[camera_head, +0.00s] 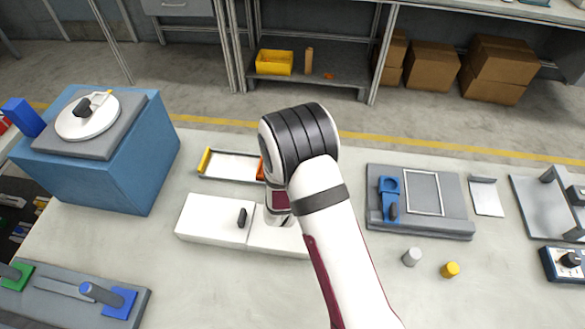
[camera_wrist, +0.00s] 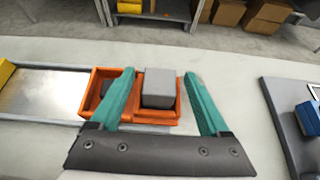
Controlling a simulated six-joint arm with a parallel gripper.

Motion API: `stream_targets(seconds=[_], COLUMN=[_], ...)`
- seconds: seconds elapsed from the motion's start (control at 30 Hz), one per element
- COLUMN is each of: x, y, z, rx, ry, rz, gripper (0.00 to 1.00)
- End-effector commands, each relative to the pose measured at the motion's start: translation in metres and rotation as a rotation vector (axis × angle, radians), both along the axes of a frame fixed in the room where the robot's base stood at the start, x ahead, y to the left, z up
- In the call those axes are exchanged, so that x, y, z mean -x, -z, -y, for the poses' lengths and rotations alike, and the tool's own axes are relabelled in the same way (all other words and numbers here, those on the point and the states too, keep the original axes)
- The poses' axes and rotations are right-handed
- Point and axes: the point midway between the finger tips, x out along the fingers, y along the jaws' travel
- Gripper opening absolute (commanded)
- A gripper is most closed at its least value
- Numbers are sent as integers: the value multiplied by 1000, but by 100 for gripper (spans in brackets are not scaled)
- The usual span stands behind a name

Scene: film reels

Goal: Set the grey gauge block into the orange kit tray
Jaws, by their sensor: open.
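The grey gauge block (camera_wrist: 158,93) shows in the wrist view in the right compartment of the orange kit tray (camera_wrist: 152,121). Its top stands above the tray walls, and I cannot tell whether it rests on the floor. My gripper (camera_wrist: 158,75) is open, its teal fingers spread to the left and right of the block with gaps. The left finger partly hides the left compartment, where something dark shows. In the head view only an orange sliver of the tray (camera_head: 261,168) shows; my arm hides the block and fingers.
A shallow metal tray (camera_head: 232,166) with a yellow end adjoins the orange tray on the left. White boxes (camera_head: 215,218) stand in front. A grey fixture (camera_head: 420,220) with a blue part is at right. Grey (camera_head: 411,257) and yellow (camera_head: 450,269) cylinders stand on clear bench at front right.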

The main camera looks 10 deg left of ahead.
Motion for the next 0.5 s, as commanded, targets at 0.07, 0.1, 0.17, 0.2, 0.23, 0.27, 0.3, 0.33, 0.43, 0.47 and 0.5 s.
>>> stream_targets(seconds=[0.07, 0.1, 0.17, 0.2, 0.23, 0.27, 0.3, 0.33, 0.43, 0.47, 0.5], x=[14, 23, 37, 47, 53, 60, 68, 74, 89, 92, 95], y=[-9, -13, -21, -26, -30, -34, -38, -41, -50, -51, -52], z=[-1, -1, -1, -1, -1, -2, -1, -1, -1, -1, -1], rx=[0, 0, 1, 0, -1, -1, -1, -1, -1, -1, 0], ry=[-2, -4, -5, -4, -3, -5, -4, -4, -3, -2, -2], rz=[1, 1, 1, 1, 2, 1, 1, 2, 2, 1, 1], gripper=[79, 79, 79, 79, 79, 79, 79, 79, 79, 79, 79])
